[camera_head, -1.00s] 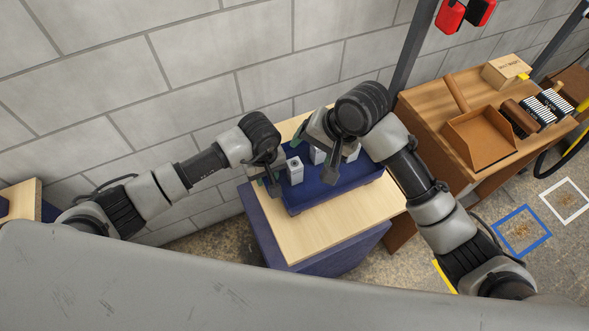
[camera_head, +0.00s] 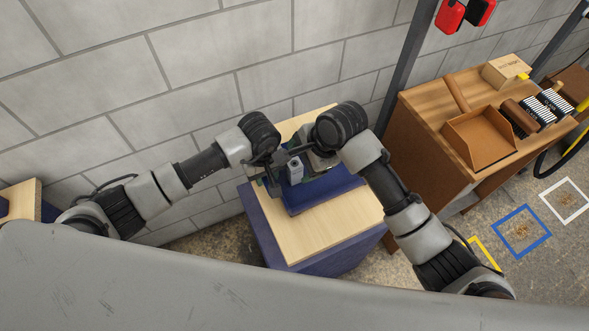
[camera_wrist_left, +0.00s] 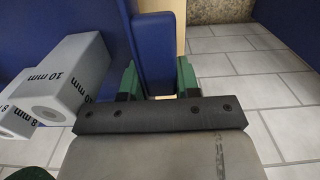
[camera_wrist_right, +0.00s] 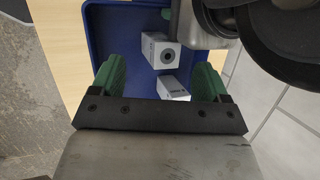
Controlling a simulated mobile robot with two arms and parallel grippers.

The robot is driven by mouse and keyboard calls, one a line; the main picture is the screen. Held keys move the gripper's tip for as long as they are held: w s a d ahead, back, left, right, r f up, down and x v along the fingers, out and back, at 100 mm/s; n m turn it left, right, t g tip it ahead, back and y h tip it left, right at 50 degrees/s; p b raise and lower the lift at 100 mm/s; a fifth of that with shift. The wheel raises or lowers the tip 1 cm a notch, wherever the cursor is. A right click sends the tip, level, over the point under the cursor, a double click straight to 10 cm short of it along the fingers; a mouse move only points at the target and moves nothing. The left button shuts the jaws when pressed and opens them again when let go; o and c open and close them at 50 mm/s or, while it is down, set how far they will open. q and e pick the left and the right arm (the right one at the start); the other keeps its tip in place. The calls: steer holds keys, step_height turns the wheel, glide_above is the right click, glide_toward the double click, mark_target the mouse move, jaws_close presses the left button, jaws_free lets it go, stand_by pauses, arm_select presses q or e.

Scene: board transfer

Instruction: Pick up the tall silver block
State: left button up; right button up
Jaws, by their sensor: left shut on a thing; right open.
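A tall silver block (camera_head: 295,170) with a hole in its top stands in the blue tray (camera_head: 330,194). In the left wrist view, a block marked 10 mm (camera_wrist_left: 75,75) stands beside a lower one marked 8 mm (camera_wrist_left: 18,122). My left gripper (camera_head: 270,182) is shut on the tray's wall (camera_wrist_left: 155,50), just left of the blocks. My right gripper (camera_wrist_right: 160,80) is open above the tray. In the right wrist view, a smaller block (camera_wrist_right: 173,87) shows between its fingers, with a taller holed block (camera_wrist_right: 158,48) beyond. My right gripper hides other blocks in the head view.
The tray rests on a light wooden board (camera_head: 335,222) on a blue stand (camera_head: 262,232). My two wrists are close together over the tray. A wooden bench (camera_head: 425,105) with an open brown box (camera_head: 483,140) stands to the right. A block wall rises behind.

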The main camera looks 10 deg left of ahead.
mark_target(300, 165)
steer(key=shift+w+d+x, duration=0.15)
steer(key=shift+w+x, duration=0.05)
steer(key=shift+x, duration=1.15)
steer(key=shift+w+d+x, duration=0.15)
steer(key=shift+x, duration=1.25)
steer(key=shift+f, duration=0.1)
steer(key=shift+c, duration=0.4)
steer(key=c, duration=1.2)
steer(key=shift+c, duration=0.2)
steer(key=s+d+r, duration=0.1)
steer(key=d+r, duration=0.3)
steer(key=d, duration=0.3)
steer(key=s+d+r, duration=0.1)
steer(key=d+r, duration=0.3)
steer(key=d, duration=0.2)
steer(key=shift+s+d, duration=0.4)
arm_select(q)
steer(key=o, duration=1.1)
